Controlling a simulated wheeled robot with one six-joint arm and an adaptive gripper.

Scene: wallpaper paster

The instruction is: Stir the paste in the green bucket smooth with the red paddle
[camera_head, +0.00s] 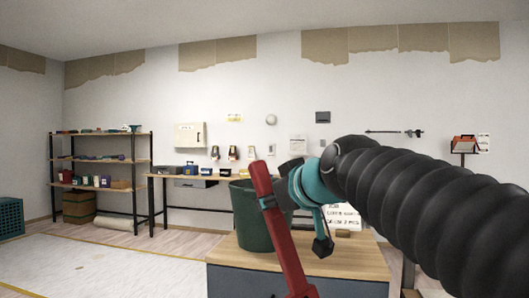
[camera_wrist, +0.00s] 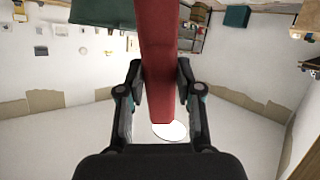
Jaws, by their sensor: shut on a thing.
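The green bucket (camera_head: 247,218) stands upright on a wood-topped bench, partly hidden behind my gripper and the paddle. The paste inside it is not visible. My gripper (camera_head: 272,200) is shut on the red paddle (camera_head: 281,239), whose long red bar slants down in front of the bucket on the camera's side. The paddle's lower end reaches the bottom edge of the head view. In the wrist view the red paddle (camera_wrist: 159,50) runs between both fingers of my gripper (camera_wrist: 160,78). A dark green shape at the top left there may be the bucket.
The bench (camera_head: 350,263) has bare wood at its right front, with a lettered white sign (camera_head: 346,217) behind. A workbench (camera_head: 215,178) with small boxes stands along the back wall. Shelves (camera_head: 105,160) stand at left, a teal crate (camera_head: 10,218) at far left. Open floor lies left of the bench.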

